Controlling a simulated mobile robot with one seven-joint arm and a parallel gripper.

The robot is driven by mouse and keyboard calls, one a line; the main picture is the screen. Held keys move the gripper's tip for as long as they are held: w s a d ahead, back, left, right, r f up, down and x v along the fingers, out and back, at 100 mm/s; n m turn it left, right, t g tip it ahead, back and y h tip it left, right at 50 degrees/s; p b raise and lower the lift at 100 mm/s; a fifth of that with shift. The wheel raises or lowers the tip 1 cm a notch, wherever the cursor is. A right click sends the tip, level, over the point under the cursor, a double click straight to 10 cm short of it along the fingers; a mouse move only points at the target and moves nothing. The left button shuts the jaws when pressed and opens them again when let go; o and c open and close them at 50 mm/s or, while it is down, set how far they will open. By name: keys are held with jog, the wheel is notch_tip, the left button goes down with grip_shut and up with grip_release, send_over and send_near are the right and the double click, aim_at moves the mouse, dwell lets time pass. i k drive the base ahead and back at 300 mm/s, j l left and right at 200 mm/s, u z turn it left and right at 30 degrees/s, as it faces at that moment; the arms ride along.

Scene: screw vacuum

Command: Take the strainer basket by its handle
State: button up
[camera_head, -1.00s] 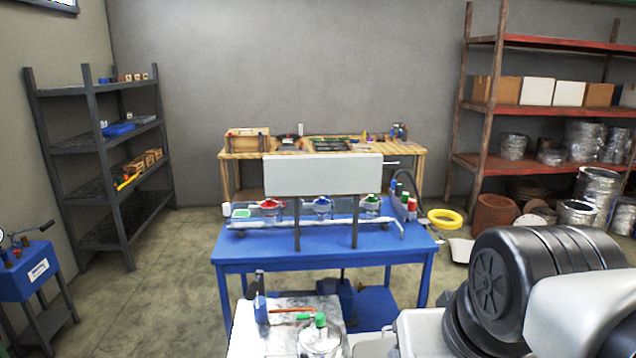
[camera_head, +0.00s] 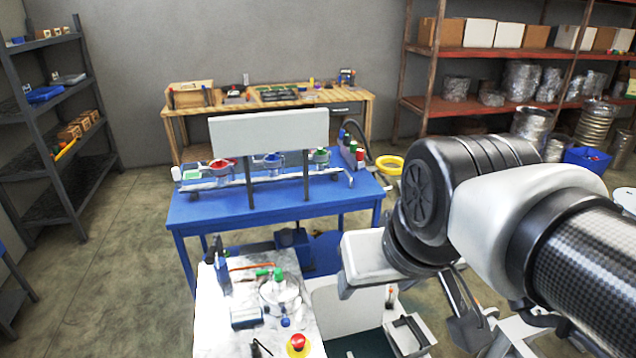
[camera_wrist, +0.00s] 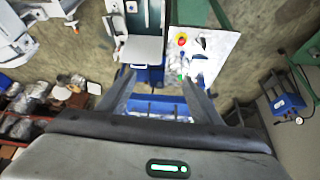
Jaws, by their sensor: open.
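I cannot make out a strainer basket or its handle for certain. A round, shiny vessel (camera_head: 280,292) with a green top knob (camera_head: 278,274) stands on the pale metal-topped bench in the head view; whether it holds the basket is unclear. In the wrist view, my gripper (camera_wrist: 158,82) is open, its two dark fingers spread wide with nothing between them. It is high above the blue table (camera_wrist: 150,105), with the pale bench (camera_wrist: 222,44) off to the right.
The blue table (camera_head: 262,212) with a grey panel (camera_head: 268,132) and several coloured-top fittings stands behind the bench. A red knob on yellow (camera_head: 297,343) sits on the bench's near part. Shelves (camera_head: 62,150) stand left; a wooden workbench (camera_head: 350,97) is at the back.

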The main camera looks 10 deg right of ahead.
aim_at(411, 336)
jog(key=l+u, duration=0.4)
jog(key=k+l+u, duration=0.15)
jog(key=l+u, duration=0.2)
jog(key=k+l+u, duration=0.2)
jog(key=l+u, duration=0.2)
jog(key=l, duration=0.15)
